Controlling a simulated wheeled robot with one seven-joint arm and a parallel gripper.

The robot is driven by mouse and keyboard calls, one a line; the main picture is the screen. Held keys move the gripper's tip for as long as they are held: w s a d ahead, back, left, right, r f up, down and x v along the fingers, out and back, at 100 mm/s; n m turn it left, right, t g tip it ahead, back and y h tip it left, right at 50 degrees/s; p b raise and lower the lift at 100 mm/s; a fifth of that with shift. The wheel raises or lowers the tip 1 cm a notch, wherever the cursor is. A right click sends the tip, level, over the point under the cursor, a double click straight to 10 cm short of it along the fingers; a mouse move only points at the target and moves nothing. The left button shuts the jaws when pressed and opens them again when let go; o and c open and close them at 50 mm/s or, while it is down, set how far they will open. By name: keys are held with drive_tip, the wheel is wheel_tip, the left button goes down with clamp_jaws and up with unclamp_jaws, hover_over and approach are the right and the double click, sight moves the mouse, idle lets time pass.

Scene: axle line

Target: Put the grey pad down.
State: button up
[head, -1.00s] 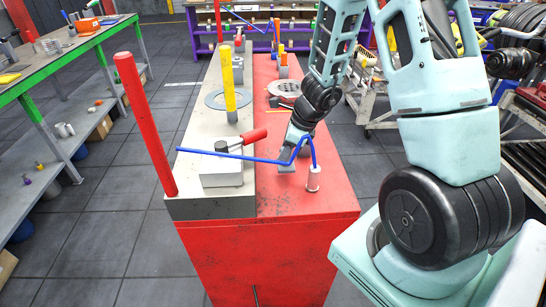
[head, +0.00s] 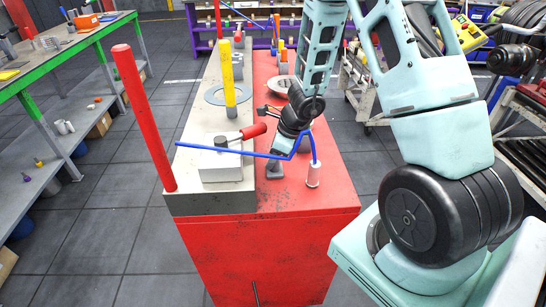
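My gripper (head: 275,165) points down over the front part of the red bench top (head: 325,190), just behind a bent blue rod (head: 240,153). The rod partly hides its fingers. A small grey piece (head: 274,175) shows at the fingertips, close to or on the red surface. It may be the grey pad or the finger ends; I cannot tell which. Whether the fingers are open or shut on it is too small to see.
A white block with a red handle (head: 253,131) stands left of my gripper on the pale strip. A small white cylinder (head: 313,176) stands to the right. A yellow post (head: 229,80), a flat grey ring (head: 213,94) and a tall red post (head: 145,120) stand nearby.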

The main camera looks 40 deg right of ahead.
drive_tip(key=o, duration=0.4)
drive_tip(key=shift+c, duration=0.2)
drive_tip(key=p+v, duration=0.4)
drive_tip(key=v, duration=0.8)
drive_tip(key=s+a+r+n+g+y, duration=0.1)
drive_tip(key=s+a+r+n, duration=0.15)
drive_tip(key=a+n, duration=0.55)
drive_tip(key=s+a+r+n+g, duration=0.15)
drive_tip(key=a+r+n, duration=0.3)
drive_tip(key=a, duration=0.45)
drive_tip(key=s+a+r+n+h, duration=0.1)
drive_tip(key=s+a+r+n, duration=0.1)
drive_tip(key=s+a+n, duration=0.3)
drive_tip(key=s+a+r+n+h, duration=0.2)
drive_tip(key=s+a+n, duration=0.3)
drive_tip(key=s+n, duration=0.7)
drive_tip(key=n+g, duration=0.1)
drive_tip(key=n, duration=0.5)
drive_tip(key=shift+a, duration=0.25)
